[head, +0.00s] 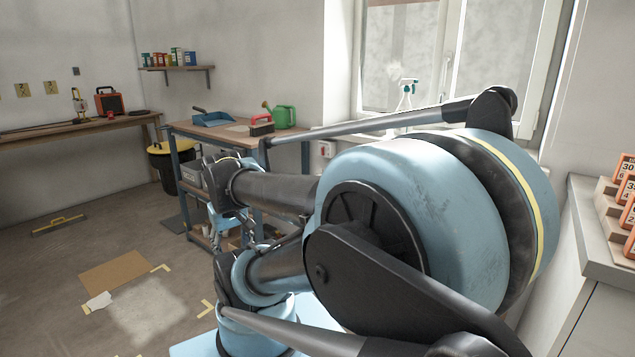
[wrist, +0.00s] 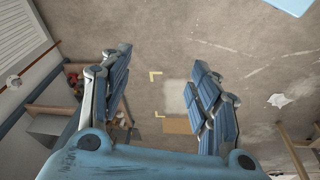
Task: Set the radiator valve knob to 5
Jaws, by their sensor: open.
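My gripper (wrist: 162,62) is open and empty in the wrist view, its two blue segmented fingers wide apart above the concrete floor. A white ridged panel (wrist: 22,35), which looks like a radiator, is at the upper left of the wrist view. A small white round piece (wrist: 14,81) shows just below it; it may be the valve knob, but it is too small to tell, and no numbers can be read. It lies well to the left of my fingers, apart from them. In the head view my arm covers the area below the window, and no knob is visible there.
A spray bottle (head: 406,95) stands by the window. A cabinet (head: 590,230) with orange number tiles (head: 628,190) is at right. Floor at left is mostly clear.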

